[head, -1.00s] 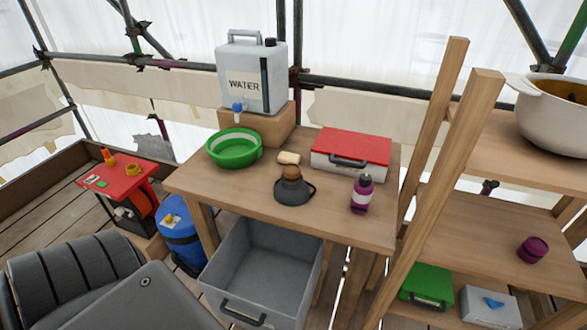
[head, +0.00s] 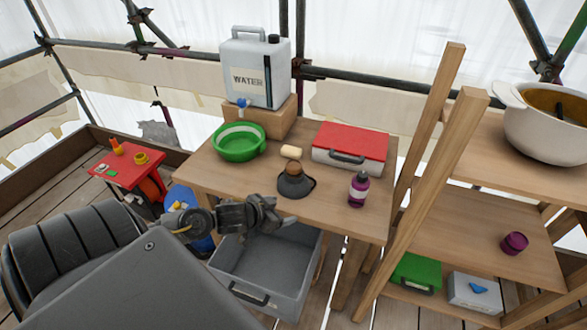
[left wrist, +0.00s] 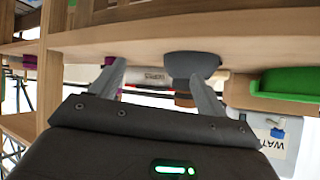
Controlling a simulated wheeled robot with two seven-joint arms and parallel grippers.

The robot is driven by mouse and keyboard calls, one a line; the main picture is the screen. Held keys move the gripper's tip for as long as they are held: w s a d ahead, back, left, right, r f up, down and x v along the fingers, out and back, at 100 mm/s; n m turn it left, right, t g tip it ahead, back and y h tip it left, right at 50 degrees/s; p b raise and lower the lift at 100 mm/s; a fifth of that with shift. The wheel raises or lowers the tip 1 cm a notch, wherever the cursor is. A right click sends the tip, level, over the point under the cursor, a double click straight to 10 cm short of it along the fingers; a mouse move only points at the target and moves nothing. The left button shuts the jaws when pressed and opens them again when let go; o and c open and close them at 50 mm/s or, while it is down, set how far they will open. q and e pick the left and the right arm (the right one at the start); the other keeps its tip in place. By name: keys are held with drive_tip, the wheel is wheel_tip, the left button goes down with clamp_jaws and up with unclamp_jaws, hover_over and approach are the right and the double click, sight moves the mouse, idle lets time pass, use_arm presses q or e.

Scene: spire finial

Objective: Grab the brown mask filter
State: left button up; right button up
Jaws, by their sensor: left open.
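A dark grey mask (head: 296,184) with a brown filter (head: 292,167) on top stands on the wooden table. My left gripper (head: 274,213) is at the table's front edge, in front of and slightly left of the mask, apart from it. In the left wrist view the picture is upside down; the fingers (left wrist: 158,82) are spread with nothing between them. The mask (left wrist: 192,64) shows beyond the right finger, and its brown filter (left wrist: 185,100) is partly hidden by that finger. My right gripper is not in view.
Near the mask are a tan cylinder (head: 291,152), a green basin (head: 238,143), a red-lidded case (head: 350,144) and a purple bottle (head: 358,190). A water container (head: 256,72) stands behind. A grey bin (head: 266,278) is below the table's front. Wooden posts (head: 431,190) rise at right.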

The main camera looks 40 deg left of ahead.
use_arm(q)
drive_tip(key=t+h, duration=0.1)
drive_tip(key=h, duration=0.1)
approach(298, 166)
wheel_tip(298, 166, down, 2)
drive_tip(key=a, duration=0.1)
drive_tip(key=shift+m, duration=0.3)
drive_tip(key=shift+w+r+x, duration=0.1)
drive_tip(key=shift+r+x, duration=0.05)
drive_tip(key=shift+x, duration=0.8)
drive_tip(key=shift+w+r+x, duration=0.1)
drive_tip(key=shift+r+x, duration=0.05)
drive_tip(key=shift+x, duration=0.85)
drive_tip(key=shift+w+r+x, duration=0.1)
drive_tip(key=shift+x, duration=0.85)
drive_tip(key=shift+w+a+p, duration=0.15)
drive_tip(key=shift+w+p, duration=0.15)
drive_tip(key=shift+p, duration=0.2)
drive_tip(key=p+x, duration=0.1)
drive_tip(key=x, duration=0.2)
drive_tip(key=shift+w+f, duration=0.25)
drive_tip(key=shift+w+d+f, duration=0.25)
drive_tip(key=shift+w+f, duration=0.05)
drive_tip(key=shift+w, duration=0.05)
drive_tip(key=shift+s, duration=0.1)
drive_tip(key=c, duration=1)
